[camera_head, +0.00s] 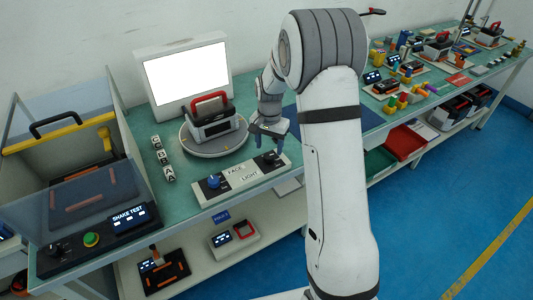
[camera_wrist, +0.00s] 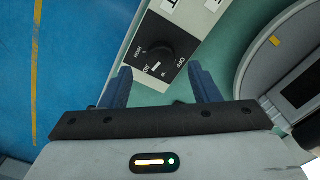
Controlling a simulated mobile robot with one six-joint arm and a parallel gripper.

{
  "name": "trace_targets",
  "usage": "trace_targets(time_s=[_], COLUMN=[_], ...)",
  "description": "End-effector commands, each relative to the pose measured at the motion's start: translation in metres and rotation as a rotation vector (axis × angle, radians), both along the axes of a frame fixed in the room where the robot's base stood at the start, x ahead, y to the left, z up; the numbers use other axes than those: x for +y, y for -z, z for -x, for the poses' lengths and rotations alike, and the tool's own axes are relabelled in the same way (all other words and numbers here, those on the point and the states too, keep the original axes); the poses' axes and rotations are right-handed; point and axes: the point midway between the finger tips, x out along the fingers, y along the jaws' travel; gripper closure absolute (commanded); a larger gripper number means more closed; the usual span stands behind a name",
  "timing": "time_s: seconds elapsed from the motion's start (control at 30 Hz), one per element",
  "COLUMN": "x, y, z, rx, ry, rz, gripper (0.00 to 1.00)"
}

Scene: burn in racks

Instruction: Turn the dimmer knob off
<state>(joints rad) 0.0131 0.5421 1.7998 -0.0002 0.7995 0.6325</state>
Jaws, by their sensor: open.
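The black dimmer knob (camera_wrist: 158,53) sits on a dark square plate at the end of a pale control panel (camera_wrist: 200,14). Small white lettering surrounds it; OFF reads at its right in the wrist view, and the other words are hard to read. A pale mark shows on the knob's lower side. My gripper (camera_wrist: 160,70) is open, its two blue fingers to either side of the knob and apart from it. In the head view my gripper (camera_head: 268,138) hangs just above the FACE LIGHT panel's right end, over the black knob (camera_head: 271,158).
A blue knob (camera_head: 213,181) is at the panel's left end. Behind the panel, a round turntable (camera_head: 205,148) carries a black and white device with a red handle (camera_head: 211,112). A bright light screen (camera_head: 187,74) stands behind. Lettered cubes (camera_head: 163,158) stand left of the turntable.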

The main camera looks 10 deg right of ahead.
Motion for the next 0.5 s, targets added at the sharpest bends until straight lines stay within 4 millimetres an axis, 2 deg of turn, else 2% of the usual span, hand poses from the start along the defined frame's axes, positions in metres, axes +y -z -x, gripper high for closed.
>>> trace_targets(time_s=[0.2,0.5], x=[0.0,-0.001], y=[0.033,0.045], z=[0.001,0.001], rx=[0.004,0.0], ry=[0.0,0.0], rz=[0.0,0.0], gripper=[0.44,0.44])
